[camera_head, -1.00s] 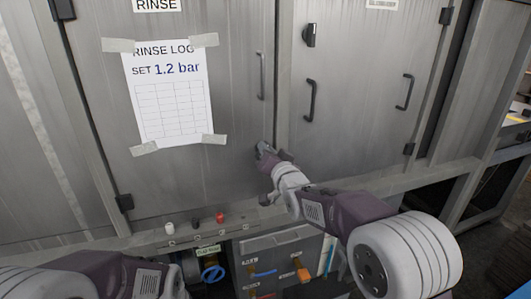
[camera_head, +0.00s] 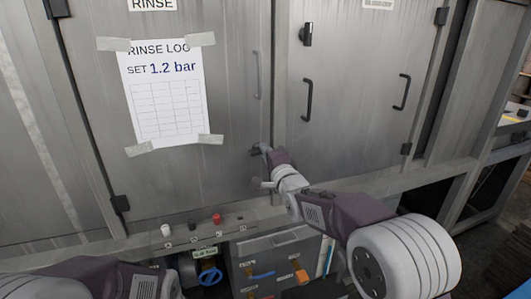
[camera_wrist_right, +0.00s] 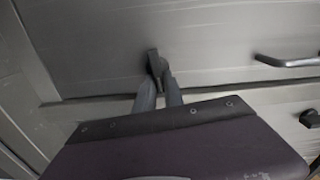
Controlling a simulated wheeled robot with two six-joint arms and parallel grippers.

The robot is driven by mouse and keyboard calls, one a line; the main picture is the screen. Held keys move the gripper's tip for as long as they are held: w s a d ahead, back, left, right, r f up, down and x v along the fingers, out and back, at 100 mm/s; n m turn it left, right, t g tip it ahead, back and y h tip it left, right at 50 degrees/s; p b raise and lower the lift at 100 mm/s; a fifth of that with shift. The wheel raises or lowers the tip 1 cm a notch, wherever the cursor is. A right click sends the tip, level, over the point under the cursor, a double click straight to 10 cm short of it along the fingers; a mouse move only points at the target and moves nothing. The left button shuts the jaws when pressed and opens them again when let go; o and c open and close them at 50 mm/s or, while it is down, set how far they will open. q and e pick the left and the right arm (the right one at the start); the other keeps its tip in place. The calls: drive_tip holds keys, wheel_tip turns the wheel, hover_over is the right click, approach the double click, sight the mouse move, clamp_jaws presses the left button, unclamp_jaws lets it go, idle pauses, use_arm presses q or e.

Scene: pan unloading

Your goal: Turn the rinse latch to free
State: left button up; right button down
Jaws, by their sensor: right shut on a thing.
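The rinse latch (camera_wrist_right: 154,62) is a small dark handle on a grey metal door in the right wrist view. My right gripper (camera_wrist_right: 158,95) has its two grey fingers closed together on it. In the head view, my right gripper (camera_head: 262,152) is at the lower right corner of the rinse door (camera_head: 225,110), beside the post between the two doors. There the gripper mostly hides the latch, and I cannot read its angle clearly. My left arm shows at the lower left of the head view, but its gripper is out of the picture.
A taped rinse log sheet (camera_head: 165,95) reads "SET 1.2 bar". The right door carries a black latch (camera_head: 306,34) and a bar handle (camera_head: 308,100). Below are a red button (camera_head: 216,218), a blue valve wheel (camera_head: 210,276) and a panel with an orange knob (camera_head: 300,275).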

drive_tip(key=shift+f+m, duration=0.1)
drive_tip(key=shift+m, duration=0.5)
drive_tip(key=c, duration=1.4)
unclamp_jaws()
drive_tip(key=shift+c, duration=0.2)
drive_tip(key=v, duration=0.9)
